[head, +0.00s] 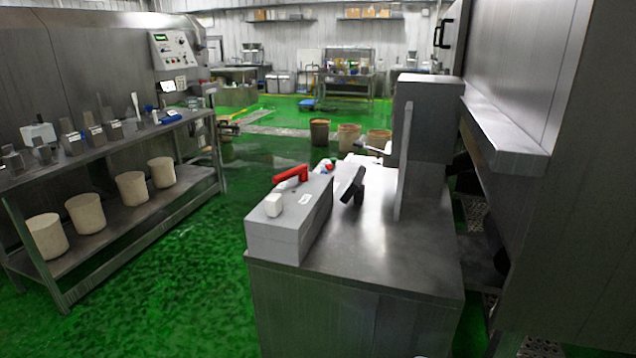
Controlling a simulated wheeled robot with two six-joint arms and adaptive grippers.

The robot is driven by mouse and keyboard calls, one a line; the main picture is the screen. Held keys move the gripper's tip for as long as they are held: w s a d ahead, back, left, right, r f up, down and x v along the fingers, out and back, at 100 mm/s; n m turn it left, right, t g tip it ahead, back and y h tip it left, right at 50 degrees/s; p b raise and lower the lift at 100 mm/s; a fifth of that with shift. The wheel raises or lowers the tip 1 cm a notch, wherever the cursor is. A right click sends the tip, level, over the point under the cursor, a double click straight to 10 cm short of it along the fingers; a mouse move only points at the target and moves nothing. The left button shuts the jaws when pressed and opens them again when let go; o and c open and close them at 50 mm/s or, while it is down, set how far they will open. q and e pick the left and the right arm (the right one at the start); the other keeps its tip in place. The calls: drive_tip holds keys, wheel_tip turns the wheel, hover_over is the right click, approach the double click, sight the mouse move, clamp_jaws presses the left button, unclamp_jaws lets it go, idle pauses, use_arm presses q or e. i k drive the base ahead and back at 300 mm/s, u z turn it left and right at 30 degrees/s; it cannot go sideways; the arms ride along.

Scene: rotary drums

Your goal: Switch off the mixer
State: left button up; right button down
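A grey metal box (290,228) sits on a steel cabinet top (375,260) in the middle of the head view. A red lever handle (291,175) lies along its upper side, and a small white block (271,205) sits on its near end. A black tilted piece (352,186) stands just right of the box. A control panel with knobs and a display (173,50) is on the large steel machine at the left. Which of these belongs to the mixer I cannot tell for sure. Neither of my grippers shows.
A steel post with a box head (428,115) rises from the cabinet. A large steel machine (530,70) closes off the right. A shelf bench (120,222) with several beige tubs stands left. Green floor (180,290) lies open between bench and cabinet.

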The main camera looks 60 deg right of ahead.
sight(302, 171)
drive_tip(key=z, duration=1.4)
